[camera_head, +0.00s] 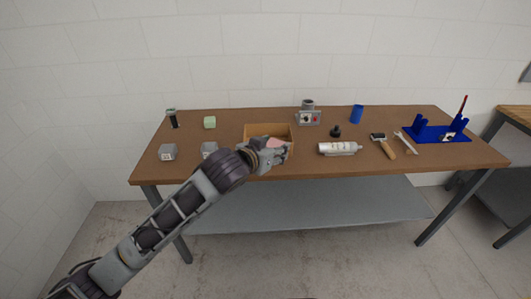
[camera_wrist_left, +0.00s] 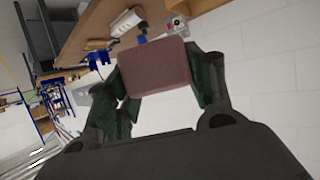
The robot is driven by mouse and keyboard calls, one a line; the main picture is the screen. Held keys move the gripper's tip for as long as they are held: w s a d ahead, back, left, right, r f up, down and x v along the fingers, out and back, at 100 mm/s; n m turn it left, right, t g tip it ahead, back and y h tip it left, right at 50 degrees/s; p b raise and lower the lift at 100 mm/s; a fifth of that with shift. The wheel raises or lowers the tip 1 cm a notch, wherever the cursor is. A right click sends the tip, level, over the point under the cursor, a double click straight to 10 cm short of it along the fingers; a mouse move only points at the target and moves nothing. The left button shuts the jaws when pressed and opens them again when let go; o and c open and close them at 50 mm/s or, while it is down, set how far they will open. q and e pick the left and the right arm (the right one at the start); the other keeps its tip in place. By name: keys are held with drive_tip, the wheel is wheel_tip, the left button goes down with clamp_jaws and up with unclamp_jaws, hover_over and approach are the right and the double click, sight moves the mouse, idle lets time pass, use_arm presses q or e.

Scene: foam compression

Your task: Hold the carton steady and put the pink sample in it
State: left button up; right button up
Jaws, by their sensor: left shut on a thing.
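The carton (camera_head: 257,128) is an open brown box on the workbench, left of the middle, in the head view. My left gripper (camera_head: 278,149) overlaps its front right part in that view. The gripper is shut on the pink sample (camera_head: 274,142), a small block. The left wrist view shows the pink sample (camera_wrist_left: 153,68) clamped between both dark fingers (camera_wrist_left: 160,85). The gripper hides part of the carton's front; I cannot tell the sample's height over it. The carton is not clearly seen in the wrist view. My right gripper is not in view.
On the brown workbench (camera_head: 230,118), a green block (camera_head: 209,122) and grey weights (camera_head: 168,152) stand left. A silver device (camera_head: 308,116), white cylinder (camera_head: 337,148), blue cup (camera_head: 357,113), brush (camera_head: 383,145) and blue stand (camera_head: 440,132) are right. The front right edge is clear.

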use_arm(q)
drive_tip(key=s+d+r+m+g+h+p, duration=0.1)
drive_tip(key=d+r+m+g+h+p, duration=0.1)
drive_tip(key=d+r, duration=0.5)
drive_tip(key=shift+s+d+r+m+g+h, duration=0.35)
drive_tip(key=shift+r+m+h, duration=0.25)
drive_tip(key=shift+r+m, duration=0.25)
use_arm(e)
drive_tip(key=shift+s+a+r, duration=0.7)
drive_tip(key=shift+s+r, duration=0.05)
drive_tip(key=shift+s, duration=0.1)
use_arm(q)
drive_tip(key=shift+w+d+r+m+g+h, duration=0.25)
drive_tip(key=shift+d+r+m+g+h, duration=0.3)
drive_tip(key=shift+r+m+g, duration=0.15)
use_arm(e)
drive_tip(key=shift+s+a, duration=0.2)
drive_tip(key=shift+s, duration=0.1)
use_arm(q)
drive_tip(key=shift+w+d+r+m+g, duration=0.1)
drive_tip(key=shift+r+m+g, duration=0.05)
drive_tip(key=shift+m+g, duration=0.1)
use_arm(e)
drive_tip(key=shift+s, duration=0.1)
use_arm(q)
drive_tip(key=shift+w+m+g+h, duration=0.2)
drive_tip(key=shift+m+g+h, duration=0.25)
drive_tip(key=shift+m+g, duration=0.05)
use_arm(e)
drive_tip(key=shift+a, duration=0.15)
